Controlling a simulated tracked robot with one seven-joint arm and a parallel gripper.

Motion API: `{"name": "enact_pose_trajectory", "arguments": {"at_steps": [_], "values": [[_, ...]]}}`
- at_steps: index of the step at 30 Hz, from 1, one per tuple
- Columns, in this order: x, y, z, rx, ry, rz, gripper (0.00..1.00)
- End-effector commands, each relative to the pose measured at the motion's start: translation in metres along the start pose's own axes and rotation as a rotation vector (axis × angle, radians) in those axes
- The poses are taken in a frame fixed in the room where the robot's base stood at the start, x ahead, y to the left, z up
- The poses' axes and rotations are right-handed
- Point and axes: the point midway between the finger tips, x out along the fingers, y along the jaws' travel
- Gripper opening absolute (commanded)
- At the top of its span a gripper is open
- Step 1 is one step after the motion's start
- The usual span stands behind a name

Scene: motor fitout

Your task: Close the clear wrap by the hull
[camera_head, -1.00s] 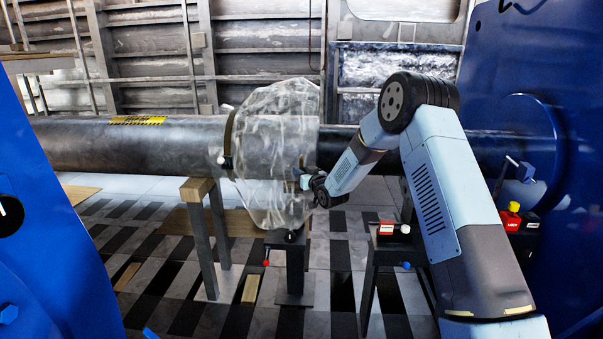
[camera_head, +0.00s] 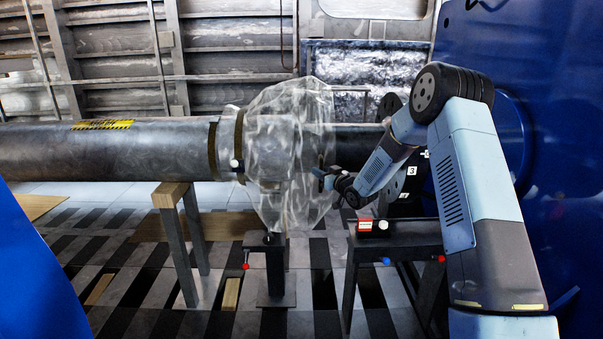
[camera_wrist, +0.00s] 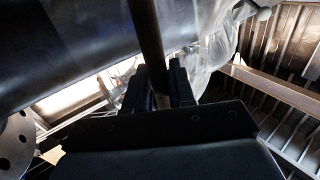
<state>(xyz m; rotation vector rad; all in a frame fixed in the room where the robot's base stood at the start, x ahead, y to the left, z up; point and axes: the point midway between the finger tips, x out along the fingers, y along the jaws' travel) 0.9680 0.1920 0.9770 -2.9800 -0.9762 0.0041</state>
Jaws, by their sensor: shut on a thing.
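The clear wrap (camera_head: 290,125) is a crumpled, see-through cover around the thick dark shaft (camera_head: 110,150). Its narrow left end carries a dark band with a white knob (camera_head: 235,163), and it flares wide toward the right. My gripper (camera_head: 322,178) is at the right lower side of the wrap. In the wrist view my gripper (camera_wrist: 163,85) has its two fingers either side of a dark brown bar (camera_wrist: 148,35) and is shut on it. The wrap (camera_wrist: 215,50) hangs just behind the fingers there. How the bar joins the wrap is hidden.
A black stand (camera_head: 400,235) with a red-and-white item (camera_head: 370,225) is below my arm. A wood-topped trestle (camera_head: 172,193) and a dark post (camera_head: 275,270) stand under the shaft. A big blue wall (camera_head: 545,130) closes the right side. Numbered dark discs (camera_head: 412,172) hang behind my arm.

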Motion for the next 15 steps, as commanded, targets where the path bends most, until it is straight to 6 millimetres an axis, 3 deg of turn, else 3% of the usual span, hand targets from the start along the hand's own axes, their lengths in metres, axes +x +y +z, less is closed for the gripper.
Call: {"name": "enact_pose_trajectory", "arguments": {"at_steps": [1,15], "values": [[-0.012,0.021,0.000,-0.001,-0.001,0.010,0.00],[-0.105,0.158,0.000,-0.002,-0.001,0.005,0.00]]}}
